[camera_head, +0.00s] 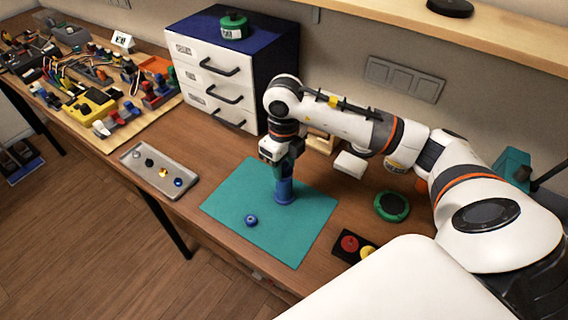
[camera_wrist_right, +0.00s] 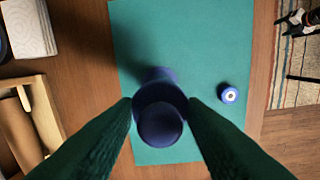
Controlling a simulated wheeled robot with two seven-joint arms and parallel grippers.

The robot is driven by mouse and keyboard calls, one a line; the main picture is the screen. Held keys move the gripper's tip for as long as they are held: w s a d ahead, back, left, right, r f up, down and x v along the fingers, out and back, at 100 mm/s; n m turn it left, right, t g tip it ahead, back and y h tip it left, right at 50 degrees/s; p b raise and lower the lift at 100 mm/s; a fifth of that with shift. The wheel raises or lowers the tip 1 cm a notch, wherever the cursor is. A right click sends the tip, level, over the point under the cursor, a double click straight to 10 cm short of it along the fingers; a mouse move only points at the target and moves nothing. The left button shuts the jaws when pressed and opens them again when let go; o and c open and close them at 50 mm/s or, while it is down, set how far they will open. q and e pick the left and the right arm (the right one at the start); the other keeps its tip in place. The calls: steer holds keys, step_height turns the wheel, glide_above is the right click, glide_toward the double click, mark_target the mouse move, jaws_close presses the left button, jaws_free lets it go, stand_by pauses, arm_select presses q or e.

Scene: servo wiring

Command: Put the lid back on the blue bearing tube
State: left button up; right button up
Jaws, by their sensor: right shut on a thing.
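The blue bearing tube (camera_head: 285,191) stands upright on the teal mat (camera_head: 234,199). My right gripper (camera_head: 284,165) is directly above the tube, pointing down. In the right wrist view its dark fingers (camera_wrist_right: 160,104) close on both sides of a dark blue round piece with a knob-like top, which looks like the lid (camera_wrist_right: 160,126). The tube (camera_wrist_right: 158,73) shows partly behind it. Whether the lid touches the tube's rim is hidden. A small blue disc with a pale ring (camera_head: 252,220) lies on the mat, apart from the tube; it also shows in the right wrist view (camera_wrist_right: 229,95). My left gripper is out of view.
A grey tray (camera_head: 147,183) with several small knobs lies left of the mat. A white and blue drawer cabinet (camera_head: 222,84) stands behind. A green round thing (camera_head: 391,206) and a dark plate with red and yellow discs (camera_head: 347,254) lie right. The mat's left side is clear.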

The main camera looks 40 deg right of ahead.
stand_by(0.3)
steer(key=o, duration=1.5)
steer(key=shift+r, duration=0.15)
steer(key=shift+r+p, duration=2.15)
steer(key=shift+r, duration=1.2)
jaws_close()
